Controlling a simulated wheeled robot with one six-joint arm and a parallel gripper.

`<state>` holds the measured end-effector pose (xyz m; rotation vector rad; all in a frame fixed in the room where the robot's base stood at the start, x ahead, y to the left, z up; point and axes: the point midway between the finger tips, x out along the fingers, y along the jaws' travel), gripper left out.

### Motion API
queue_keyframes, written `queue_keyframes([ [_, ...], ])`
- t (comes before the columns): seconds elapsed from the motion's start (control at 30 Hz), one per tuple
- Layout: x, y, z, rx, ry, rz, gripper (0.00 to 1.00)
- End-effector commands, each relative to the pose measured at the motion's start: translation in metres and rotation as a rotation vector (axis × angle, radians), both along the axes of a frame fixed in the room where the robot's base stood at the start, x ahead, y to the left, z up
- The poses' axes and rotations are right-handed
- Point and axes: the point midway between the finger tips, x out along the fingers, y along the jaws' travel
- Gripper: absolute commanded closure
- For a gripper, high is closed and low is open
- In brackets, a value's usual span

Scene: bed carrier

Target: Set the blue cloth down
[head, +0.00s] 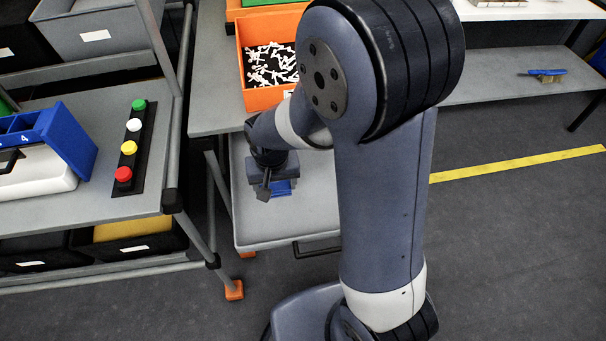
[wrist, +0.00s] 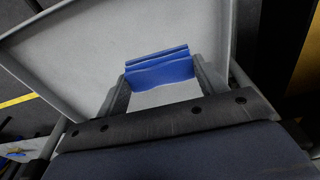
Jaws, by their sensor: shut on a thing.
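My gripper (wrist: 160,84) is shut on the blue cloth (wrist: 159,68), which is folded and sits between the two fingertips in the wrist view. In the head view the blue cloth (head: 281,188) shows just below my gripper (head: 270,190), partly hidden by it. The gripper is over a grey tray-like surface (head: 290,225) with a raised rim. The same grey surface (wrist: 95,55) lies behind the cloth in the wrist view. I cannot tell whether the cloth touches it.
An orange bin (head: 262,98) of white parts stands on the table behind my gripper. A rack at left holds a strip of coloured buttons (head: 130,150) and a blue box (head: 70,140). My arm hides part of the grey surface's right side. A brush-like blue item (head: 547,73) lies on a far shelf.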

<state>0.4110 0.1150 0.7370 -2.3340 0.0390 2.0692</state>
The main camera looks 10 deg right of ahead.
Motion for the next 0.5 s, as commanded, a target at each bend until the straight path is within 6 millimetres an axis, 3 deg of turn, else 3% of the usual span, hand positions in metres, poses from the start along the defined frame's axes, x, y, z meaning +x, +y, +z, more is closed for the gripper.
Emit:
queue_keyframes([
  [0.4, -0.003, 0.002, -0.062, -0.002, 0.004, 0.0, 0.54],
  [0.5, -0.003, 0.002, -0.069, -0.001, 0.002, 0.0, 0.54],
])
